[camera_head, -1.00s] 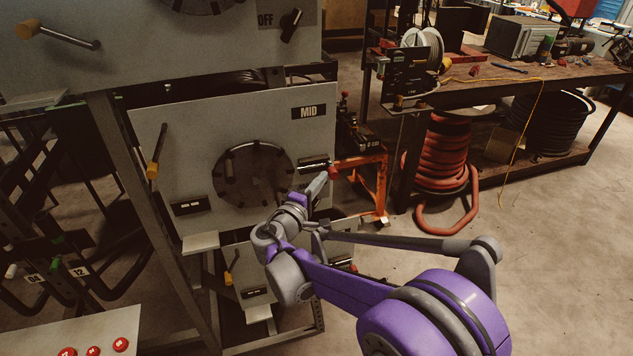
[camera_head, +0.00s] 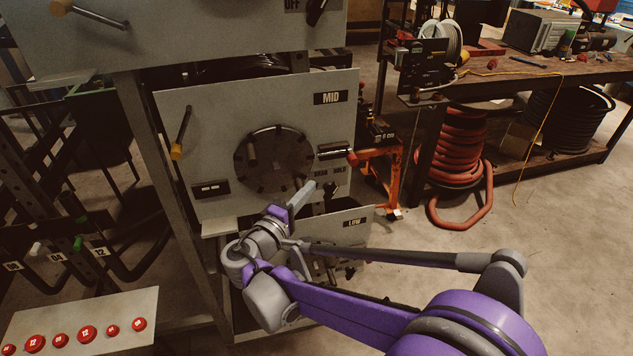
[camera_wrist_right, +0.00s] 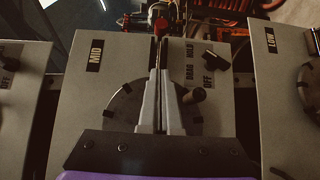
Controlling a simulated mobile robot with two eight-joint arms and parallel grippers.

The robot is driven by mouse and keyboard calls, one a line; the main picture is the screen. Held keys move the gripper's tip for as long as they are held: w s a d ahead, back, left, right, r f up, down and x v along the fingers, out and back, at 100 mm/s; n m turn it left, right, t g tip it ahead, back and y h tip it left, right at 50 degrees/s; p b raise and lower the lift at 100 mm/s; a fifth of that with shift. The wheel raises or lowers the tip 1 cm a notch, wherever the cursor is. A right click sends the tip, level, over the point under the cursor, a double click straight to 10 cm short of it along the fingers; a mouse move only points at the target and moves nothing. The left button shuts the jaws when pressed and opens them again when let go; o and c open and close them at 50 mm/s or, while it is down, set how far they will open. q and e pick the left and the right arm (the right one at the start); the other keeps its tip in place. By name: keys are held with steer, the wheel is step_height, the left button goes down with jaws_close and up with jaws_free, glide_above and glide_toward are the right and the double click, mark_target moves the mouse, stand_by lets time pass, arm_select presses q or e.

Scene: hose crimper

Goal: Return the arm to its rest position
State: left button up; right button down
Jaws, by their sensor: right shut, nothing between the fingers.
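My right arm, purple and grey, reaches in from the lower right in the head view. Its right gripper (camera_head: 304,190) points at the grey MID panel (camera_head: 215,115), in front of the lower right of the round dark dial (camera_head: 270,158). In the right wrist view the two pale fingers of the gripper (camera_wrist_right: 161,80) lie close together, shut and empty, over the MID panel. A black knob (camera_wrist_right: 215,61) shows to the right of the fingertips, apart from them. My left gripper is not in view.
A red-tipped handle (camera_head: 352,158) sticks out at the MID panel's right edge. The LOW panel (camera_head: 352,232) is below, partly behind my arm. A board with red buttons (camera_head: 75,330) is at the lower left. A workbench (camera_head: 520,85) and red hose coil (camera_head: 462,145) stand at right. Open floor (camera_head: 570,240) lies at right.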

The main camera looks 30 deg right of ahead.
steer(key=shift+s+a, duration=0.2)
steer(key=shift+a, duration=0.35)
steer(key=shift+d, duration=0.1)
steer(key=s+d+f+m+g+y, duration=0.2)
steer(key=s+f+g+y, duration=0.1)
steer(key=s+f+y, duration=0.55)
steer(key=s+a+f+m+y, duration=0.2)
steer(key=s+a+f+y, duration=0.1)
steer(key=s, duration=0.4)
steer(key=s+a+f+m+y, duration=0.2)
steer(key=s+a+f+y, duration=0.2)
steer(key=s+a, duration=0.3)
steer(key=shift+s+f+g, duration=0.15)
steer(key=shift+f+g, duration=0.15)
steer(key=shift+f, duration=0.2)
